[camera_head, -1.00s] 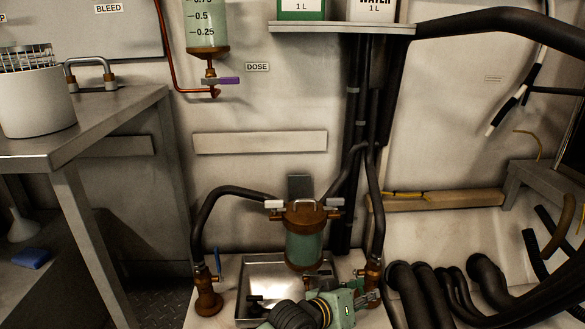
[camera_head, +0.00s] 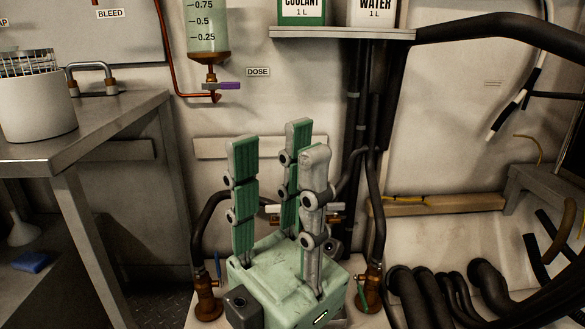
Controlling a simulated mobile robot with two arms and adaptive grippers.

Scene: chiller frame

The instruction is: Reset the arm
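My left gripper (camera_head: 272,175) stands upright at the bottom middle of the head view, with its green palm block low and its fingers pointing up. Its green and grey fingers are spread apart with nothing between them. It stands in front of the brown-capped filter housing, hiding most of it and the metal tray below. Only a bit of the filter's top valves (camera_head: 335,208) shows beside the fingers. My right gripper is not in view.
A steel table (camera_head: 110,125) with a white basket pot (camera_head: 38,105) stands at the left. A shelf (camera_head: 345,33) holds coolant and water containers above. The dosing cylinder (camera_head: 207,30) with a purple-handled valve hangs at upper left. Black hoses (camera_head: 430,290) crowd the lower right.

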